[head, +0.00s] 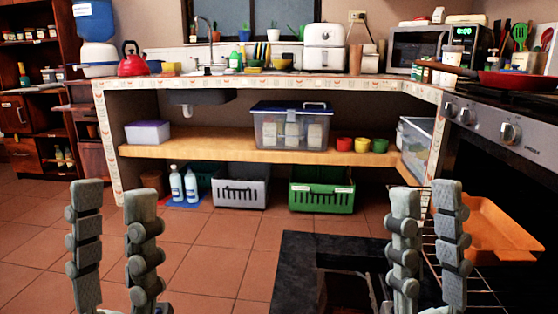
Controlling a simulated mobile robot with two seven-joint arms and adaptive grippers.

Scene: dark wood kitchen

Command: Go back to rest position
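My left gripper (114,232) stands at the lower left of the head view with its two grey ribbed fingers pointing up and apart. It is open, with only floor tiles seen between the fingers. My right gripper (427,236) stands at the lower right, fingers up, with a narrower gap between them. It is also open and nothing shows between its fingers but the background. The arms below both grippers are mostly out of view.
An oven with its rack (468,285) out and an orange tray (492,228) is close to my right gripper. A tiled counter (250,84) with a lower wooden shelf (230,150) stands ahead. A green crate (322,196) and a grey crate (240,192) sit on the floor. Tiled floor (210,255) is clear between.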

